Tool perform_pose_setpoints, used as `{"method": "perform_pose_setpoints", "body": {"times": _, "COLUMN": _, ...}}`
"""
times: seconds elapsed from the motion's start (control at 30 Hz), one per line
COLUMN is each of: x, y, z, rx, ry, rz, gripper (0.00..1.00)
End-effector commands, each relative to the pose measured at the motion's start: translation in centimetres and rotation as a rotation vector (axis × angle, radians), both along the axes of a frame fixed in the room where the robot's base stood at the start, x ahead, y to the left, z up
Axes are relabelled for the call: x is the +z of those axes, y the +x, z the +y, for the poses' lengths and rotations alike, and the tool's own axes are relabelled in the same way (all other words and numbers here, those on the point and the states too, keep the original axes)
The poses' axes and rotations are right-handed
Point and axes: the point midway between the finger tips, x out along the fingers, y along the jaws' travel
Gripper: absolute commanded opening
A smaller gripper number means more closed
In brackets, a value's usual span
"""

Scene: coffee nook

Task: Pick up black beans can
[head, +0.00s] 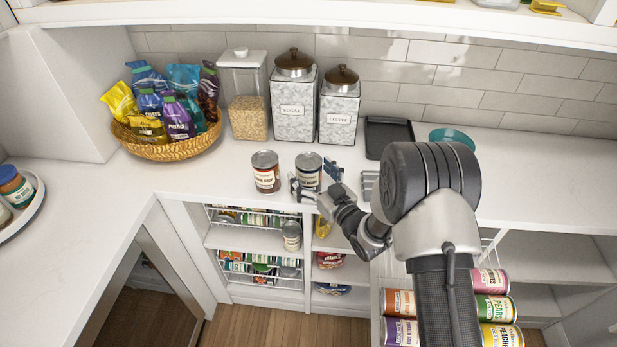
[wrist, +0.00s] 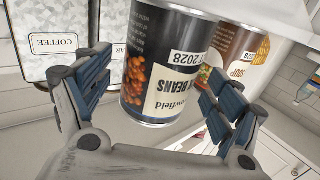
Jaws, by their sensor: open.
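The black beans can (head: 308,168) stands on the white counter near its front edge. It has a dark label and a silver rim. In the wrist view the can (wrist: 158,65) fills the space between my fingers, its label reading "BEANS" upside down. My gripper (head: 315,179) is open, with one finger on each side of the can. In the wrist view my gripper (wrist: 163,98) shows blue-padded fingers apart; I cannot tell whether either pad touches the can. My gripper hides the can's lower right part in the head view.
A soup can (head: 266,172) stands close to the left. Sugar (head: 294,108) and coffee (head: 338,108) canisters stand behind. A basket of bags (head: 165,148) is at back left, a black tray (head: 388,135) at back right. Shelves with cans lie below the counter edge.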

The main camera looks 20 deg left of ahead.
Motion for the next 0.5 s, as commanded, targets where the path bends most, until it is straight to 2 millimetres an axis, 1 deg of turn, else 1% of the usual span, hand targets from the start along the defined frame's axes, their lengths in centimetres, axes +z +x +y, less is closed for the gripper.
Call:
{"method": "perform_pose_setpoints", "body": {"times": 0.03, "x": -0.07, "y": 0.44, "z": 0.47, "rx": 0.0, "ry": 0.002, "rz": -0.003, "gripper": 0.85}}
{"method": "perform_pose_setpoints", "body": {"times": 0.13, "x": -0.05, "y": 0.86, "z": 1.03, "rx": 0.0, "ry": 0.001, "rz": -0.001, "gripper": 0.85}}
{"method": "perform_pose_setpoints", "body": {"times": 0.37, "x": 0.04, "y": 0.98, "z": 1.1, "rx": -0.001, "ry": 0.0, "rz": 0.0, "gripper": 0.85}}
{"method": "perform_pose_setpoints", "body": {"times": 0.5, "x": 0.03, "y": 0.97, "z": 1.08, "rx": -0.001, "ry": 0.0, "rz": 0.0, "gripper": 0.77}}
